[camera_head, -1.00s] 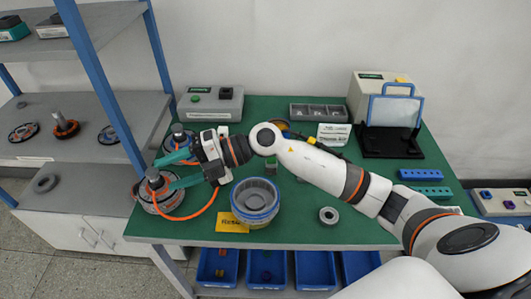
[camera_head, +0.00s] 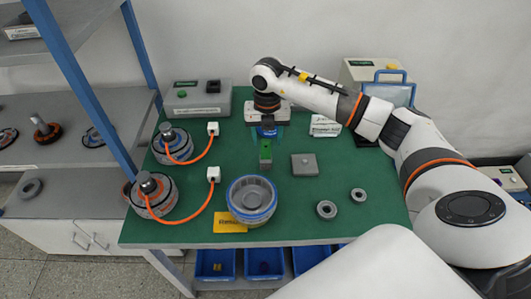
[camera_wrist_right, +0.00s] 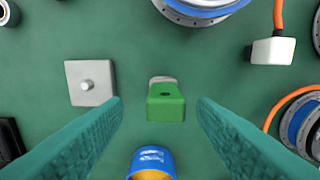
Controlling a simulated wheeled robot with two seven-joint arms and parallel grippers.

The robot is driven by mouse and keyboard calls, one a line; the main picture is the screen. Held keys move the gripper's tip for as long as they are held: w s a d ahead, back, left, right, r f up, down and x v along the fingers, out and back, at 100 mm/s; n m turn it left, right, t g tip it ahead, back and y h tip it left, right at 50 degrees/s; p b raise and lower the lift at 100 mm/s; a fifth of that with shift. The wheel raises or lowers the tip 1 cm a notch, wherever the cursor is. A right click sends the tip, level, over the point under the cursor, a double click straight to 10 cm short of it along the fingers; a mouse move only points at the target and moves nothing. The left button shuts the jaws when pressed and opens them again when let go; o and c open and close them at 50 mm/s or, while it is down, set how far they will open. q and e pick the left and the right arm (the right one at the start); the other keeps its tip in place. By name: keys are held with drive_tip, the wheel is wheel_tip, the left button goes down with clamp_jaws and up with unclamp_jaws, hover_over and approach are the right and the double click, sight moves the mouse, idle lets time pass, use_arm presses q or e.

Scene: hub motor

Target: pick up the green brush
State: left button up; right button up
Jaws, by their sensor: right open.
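The green brush (camera_head: 265,153) stands on the green mat near the middle of the table. It also shows in the right wrist view (camera_wrist_right: 166,103), a green block with a pale grey part at one end. My right gripper (camera_wrist_right: 160,106) is open and empty. It points down over the mat, its teal fingers on either side of the brush in the wrist view, with green mat visible between each finger and the brush. My left gripper is not in view.
A blue and yellow roll (camera_wrist_right: 152,162) lies close to the brush. A grey square plate with a knob (camera_head: 304,164) sits to its right, and a blue-rimmed round housing (camera_head: 252,218) in front. Two motors with orange cables (camera_head: 155,192) stand left. Two grey rings (camera_head: 327,209) lie front right.

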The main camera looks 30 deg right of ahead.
sight(266, 149)
drive_tip(key=f, duration=0.2)
drive_tip(key=f+p, duration=0.1)
drive_tip(key=f, duration=0.1)
drive_tip(key=shift+w+a+f+p, duration=0.1)
drive_tip(key=shift+a+f+p, duration=0.1)
drive_tip(key=shift+f+p, duration=0.15)
drive_tip(key=shift+f, duration=0.5)
drive_tip(key=shift+c, duration=0.2)
drive_tip(key=c, duration=0.9)
